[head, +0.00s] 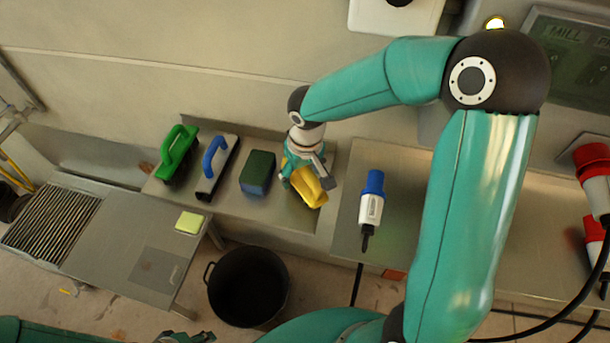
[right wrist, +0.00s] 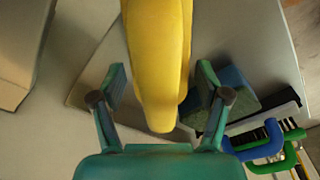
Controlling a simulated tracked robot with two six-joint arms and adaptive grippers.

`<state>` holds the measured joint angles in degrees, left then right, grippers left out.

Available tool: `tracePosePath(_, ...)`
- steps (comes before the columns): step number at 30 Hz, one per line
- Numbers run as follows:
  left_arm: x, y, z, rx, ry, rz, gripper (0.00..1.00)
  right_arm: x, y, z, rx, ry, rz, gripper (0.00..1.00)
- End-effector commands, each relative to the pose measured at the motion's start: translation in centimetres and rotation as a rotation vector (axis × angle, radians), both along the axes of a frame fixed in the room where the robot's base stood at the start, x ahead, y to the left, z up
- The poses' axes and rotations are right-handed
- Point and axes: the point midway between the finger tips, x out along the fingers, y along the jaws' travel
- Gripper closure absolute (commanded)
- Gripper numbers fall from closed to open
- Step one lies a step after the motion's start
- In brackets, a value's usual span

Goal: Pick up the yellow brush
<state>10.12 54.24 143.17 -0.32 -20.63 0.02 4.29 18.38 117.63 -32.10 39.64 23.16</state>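The yellow brush (head: 308,187) is on the steel bench, at the right end of a row of tools. My right gripper (head: 304,179) is over it from above, its fingers on either side of the brush. In the right wrist view the yellow handle (right wrist: 160,60) lies between the two open fingers, with a visible gap on each side. The brush's bristles are hidden. A small part of my left gripper (head: 186,337) shows at the bottom edge of the head view, too cut off to tell its state.
Left of the brush are a green-and-blue sponge block (head: 257,173), a blue-handled brush (head: 215,162) and a green-handled brush (head: 178,153). A blue-and-white plug (head: 371,203) lies to the right. A black bucket (head: 248,287) stands below; a yellow sponge (head: 190,222) is on the side table (head: 110,240).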

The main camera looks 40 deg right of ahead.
Motion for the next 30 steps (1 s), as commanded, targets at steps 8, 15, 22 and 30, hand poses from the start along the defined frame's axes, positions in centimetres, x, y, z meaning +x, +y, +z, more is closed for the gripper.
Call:
tracePosePath(8,0.0,0.0,0.0,0.0,0.0,0.0,0.6,0.0,0.0,0.0,0.0,0.0,0.0,0.77)
tracePosePath(15,0.0,0.0,0.0,0.0,0.0,0.0,0.6,0.0,0.0,0.1,0.0,-0.001,0.0,0.83)
tracePosePath(22,0.0,0.0,0.0,0.0,0.0,0.0,0.6,0.1,0.0,1.2,-0.001,-0.004,-0.001,0.83)
tracePosePath(30,0.0,0.0,-0.1,0.0,0.0,0.0,0.6,0.2,0.0,5.6,0.0,-0.009,-0.001,0.83)
